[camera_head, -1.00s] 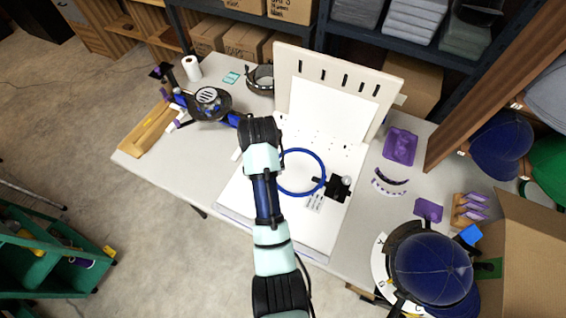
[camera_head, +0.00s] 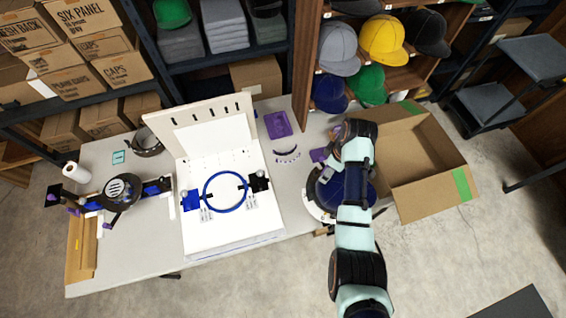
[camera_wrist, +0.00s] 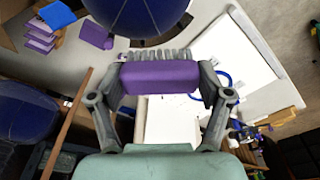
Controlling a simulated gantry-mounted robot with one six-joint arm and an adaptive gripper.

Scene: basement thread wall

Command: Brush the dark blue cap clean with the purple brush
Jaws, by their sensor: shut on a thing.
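The dark blue cap (camera_head: 328,192) sits on a round stand at the right end of the table, partly hidden behind my arm in the head view. In the wrist view the cap (camera_wrist: 140,14) fills the top middle, with its lower edge just beyond the bristles. My gripper (camera_wrist: 160,80) is shut on the purple brush (camera_wrist: 158,75), with one finger at each end of its block. The grey bristles point toward the cap. I cannot tell whether they touch it. In the head view the brush is hidden by my arm.
An open cardboard box (camera_head: 440,190) stands right of the cap. A white board with a blue hoop (camera_head: 224,208) lies to the left. A purple tray (camera_head: 277,124) and a curved strip lie behind.

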